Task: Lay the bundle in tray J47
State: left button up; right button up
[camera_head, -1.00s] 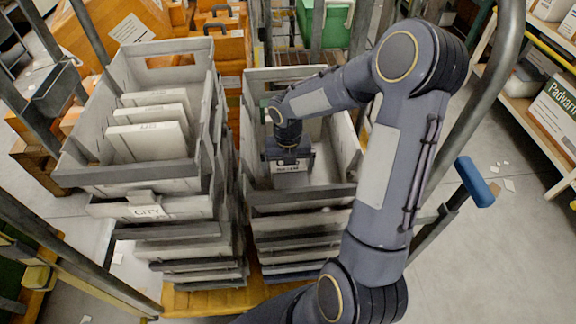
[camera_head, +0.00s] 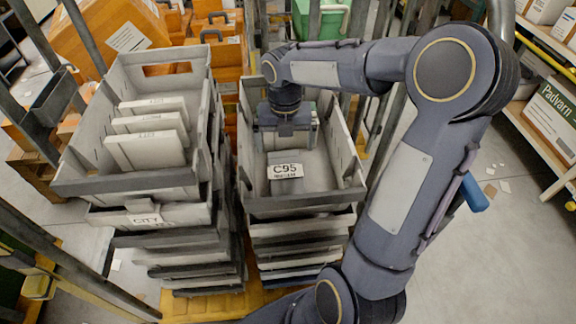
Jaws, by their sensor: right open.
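A grey tray (camera_head: 349,181) tops the right-hand stack; I cannot read J47 on it. A small grey piece with a white label reading C95 (camera_head: 285,171) shows inside its near end; it seems to be the bundle, but its full shape is unclear. My right gripper (camera_head: 286,138) points down into this tray, open, just behind and above the label, apparently apart from it. The gripper and wrist hide part of the tray's far end. My left gripper is not in view.
Another grey tray (camera_head: 80,186) tops the left-hand stack, with several white packets (camera_head: 147,149) inside and a CITY label (camera_head: 145,217) in front. Metal cage posts stand around both stacks. Orange crates (camera_head: 219,55) and a green bin (camera_head: 320,20) are behind.

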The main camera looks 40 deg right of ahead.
jog(key=s+a+r+m+t+y, duration=0.1)
jog(key=s+a+m, duration=0.2)
jog(key=s+m, duration=0.3)
jog(key=s+a+r+m+t+y, duration=0.1)
jog(key=s+a+m, duration=0.3)
jog(key=m, duration=1)
jog(key=s+a+r+m+t+y, duration=0.1)
jog(key=s+a+m+t, duration=0.2)
jog(key=s+m, duration=0.5)
jog(key=shift+a+r+m+y, duration=0.35)
jog(key=shift+m+y, duration=0.05)
jog(key=shift+m, duration=1.2)
jog(key=shift+s, duration=0.1)
